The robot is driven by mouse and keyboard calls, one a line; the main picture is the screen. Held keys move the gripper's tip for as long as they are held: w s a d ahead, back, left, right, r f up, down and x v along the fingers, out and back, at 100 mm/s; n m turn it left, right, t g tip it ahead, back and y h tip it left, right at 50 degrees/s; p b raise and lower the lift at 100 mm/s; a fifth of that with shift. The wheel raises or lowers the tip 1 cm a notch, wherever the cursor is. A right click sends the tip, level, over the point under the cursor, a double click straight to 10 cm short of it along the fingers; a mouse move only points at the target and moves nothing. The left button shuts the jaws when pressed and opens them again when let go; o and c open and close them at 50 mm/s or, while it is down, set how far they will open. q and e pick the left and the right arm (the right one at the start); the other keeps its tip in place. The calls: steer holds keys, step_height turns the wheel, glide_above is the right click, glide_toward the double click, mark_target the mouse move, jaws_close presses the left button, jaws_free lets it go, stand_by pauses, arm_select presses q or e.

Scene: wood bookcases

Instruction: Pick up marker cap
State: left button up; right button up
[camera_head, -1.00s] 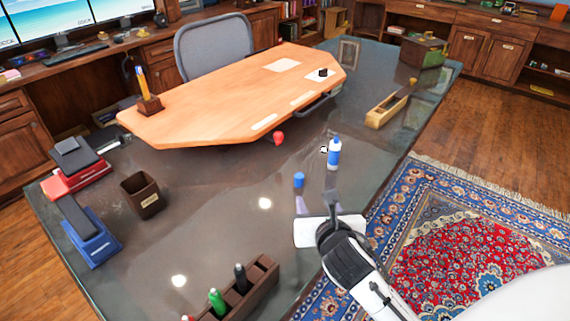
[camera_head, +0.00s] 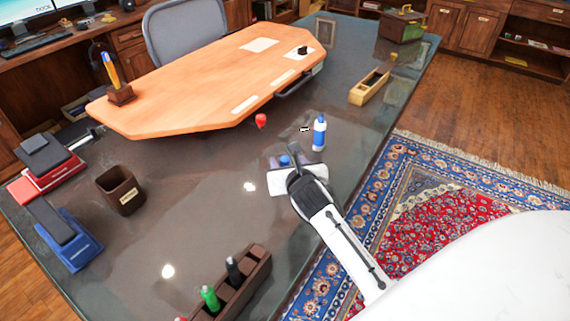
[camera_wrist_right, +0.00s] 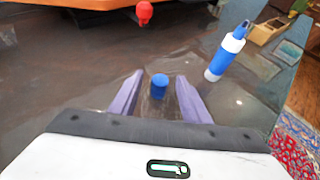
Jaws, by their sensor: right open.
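A small blue marker cap (camera_head: 285,160) stands on the dark glossy table; in the right wrist view the blue cap (camera_wrist_right: 159,87) shows between my finger pads. My right gripper (camera_head: 281,161) is open around it, with purple fingers (camera_wrist_right: 158,78) on either side and a gap on both sides. I cannot tell how high the fingers are above the table. A blue and white marker (camera_head: 319,133) stands just beyond to the right. A red cap (camera_head: 261,120) lies farther off by the wooden board. My left gripper is not in view.
A dark holder (camera_head: 262,272) with several markers stands at the table's near edge. An orange-brown raised desk board (camera_head: 210,75) spans the back. A patterned rug lies right.

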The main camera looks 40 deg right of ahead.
steer(key=shift+w, duration=0.1)
steer(key=c, duration=0.4)
jaws_close()
steer(key=shift+r, duration=0.1)
